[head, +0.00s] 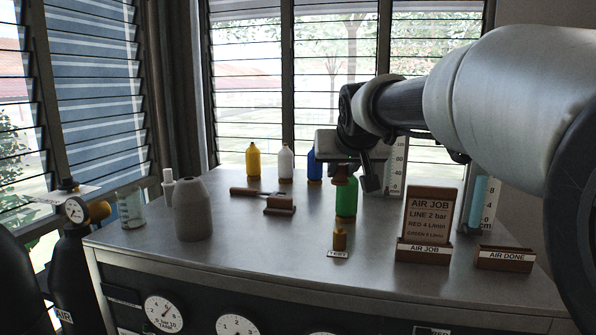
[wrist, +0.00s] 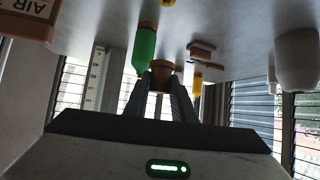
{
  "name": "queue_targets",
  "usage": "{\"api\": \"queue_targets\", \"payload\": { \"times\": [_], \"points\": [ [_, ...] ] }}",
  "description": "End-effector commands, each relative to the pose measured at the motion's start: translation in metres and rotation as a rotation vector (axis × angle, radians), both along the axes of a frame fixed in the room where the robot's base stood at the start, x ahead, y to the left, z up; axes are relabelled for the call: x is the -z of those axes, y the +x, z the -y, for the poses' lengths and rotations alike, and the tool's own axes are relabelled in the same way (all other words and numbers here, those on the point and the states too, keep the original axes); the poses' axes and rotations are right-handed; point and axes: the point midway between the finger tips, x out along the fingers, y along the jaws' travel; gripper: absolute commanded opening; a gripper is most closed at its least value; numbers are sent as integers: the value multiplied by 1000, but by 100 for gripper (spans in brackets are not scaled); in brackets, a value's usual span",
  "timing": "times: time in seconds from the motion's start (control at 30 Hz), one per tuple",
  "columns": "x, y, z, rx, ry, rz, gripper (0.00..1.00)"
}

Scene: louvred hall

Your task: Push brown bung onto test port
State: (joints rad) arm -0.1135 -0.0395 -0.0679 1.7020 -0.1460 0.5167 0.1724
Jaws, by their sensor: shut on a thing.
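The brown bung (head: 341,173) is held in my gripper (head: 342,166), above the worktop. In the wrist view the bung (wrist: 161,70) sits between the fingertips of my gripper (wrist: 168,90). The test port (head: 340,240) is a small brass fitting standing on the worktop behind a small white label (head: 338,254). The bung is above the port in the head view and apart from it. In the wrist view a brass piece, seemingly the port, shows at the top edge (wrist: 168,3). The finger tips are partly hidden in the head view.
A green bottle (head: 346,202) stands close behind the port. Blue (head: 314,164), white (head: 286,163) and yellow (head: 253,161) bottles stand farther back. The AIR JOB sign (head: 431,220) is right of the port; a wooden block (head: 280,206) is behind left. The worktop (head: 265,250) front left is clear.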

Motion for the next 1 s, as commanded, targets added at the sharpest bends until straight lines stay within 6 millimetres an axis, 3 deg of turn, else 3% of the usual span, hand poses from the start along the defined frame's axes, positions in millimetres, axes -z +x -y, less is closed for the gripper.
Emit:
{"api": "queue_targets", "payload": {
  "times": [0.17, 0.37, 0.8, 1.0],
  "points": [
    [-4, -2, 7, 13, -1, 1, 0],
    [5, -2, 8, 14, 0, 0, 0],
    [63, -2, 7, 15, 1, 0, 0],
    [78, -1, 7, 14, 0, 1, 0]
  ]
}}
